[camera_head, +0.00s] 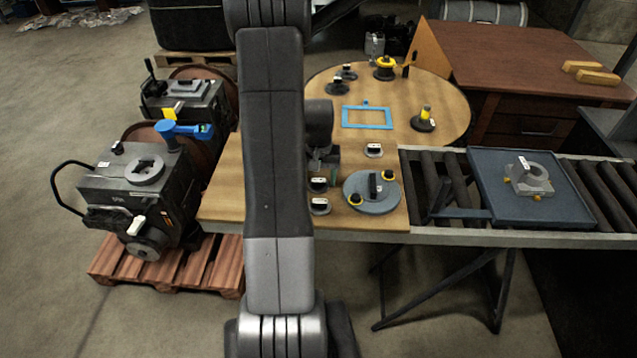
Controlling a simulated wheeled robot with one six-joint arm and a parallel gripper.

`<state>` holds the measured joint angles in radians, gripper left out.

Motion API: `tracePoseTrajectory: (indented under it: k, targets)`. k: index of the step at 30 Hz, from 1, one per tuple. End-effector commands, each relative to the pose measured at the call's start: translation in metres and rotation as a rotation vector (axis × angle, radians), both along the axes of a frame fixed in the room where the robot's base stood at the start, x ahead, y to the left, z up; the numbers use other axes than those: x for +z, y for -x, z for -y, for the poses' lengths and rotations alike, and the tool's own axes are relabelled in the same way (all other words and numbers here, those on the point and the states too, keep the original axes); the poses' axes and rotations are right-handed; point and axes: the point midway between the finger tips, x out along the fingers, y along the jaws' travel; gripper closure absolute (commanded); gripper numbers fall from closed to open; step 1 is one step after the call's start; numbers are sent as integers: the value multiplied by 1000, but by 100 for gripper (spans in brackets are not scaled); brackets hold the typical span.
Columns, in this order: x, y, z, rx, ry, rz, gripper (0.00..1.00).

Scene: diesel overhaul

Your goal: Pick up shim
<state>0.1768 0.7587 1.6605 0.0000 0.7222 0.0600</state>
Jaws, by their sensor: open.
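No part is clearly marked as the shim. Small round metal pieces with dark grips and pale labels lie on the wooden table (228,205): one at the upper right (373,151), one near my gripper (318,185) and one below that (319,206). I cannot tell which of them is the shim. My gripper (323,160) is partly hidden behind my arm, above the table and just above the two left pieces in the picture. It is open, and I see nothing held in it. A grey disc (371,203) with a black handle and yellow knobs lies to the right.
A blue rectangular frame (367,117) and several knobbed parts lie on the round table top behind. A roller conveyor (437,172) with a blue tray (502,205) holding a grey housing (529,180) adjoins on the right. Engine blocks (142,185) stand on pallets at the left.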

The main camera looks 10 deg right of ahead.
Motion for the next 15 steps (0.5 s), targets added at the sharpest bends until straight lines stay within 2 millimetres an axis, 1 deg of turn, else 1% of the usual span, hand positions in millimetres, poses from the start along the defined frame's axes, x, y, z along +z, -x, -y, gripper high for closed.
tracePoseTrajectory:
  k: [3, 4, 8, 9, 11, 15]
  targets:
    - [0, 0, 0, 0, 0, 0, 38]
    - [0, 0, 0, 0, 0, 0, 42]
    - [0, 0, 0, 0, 0, 0, 68]
    - [0, 0, 0, 0, 0, 0, 76]
    - [0, 0, 0, 0, 0, 0, 87]
    - [0, 0, 0, 0, 0, 0, 87]
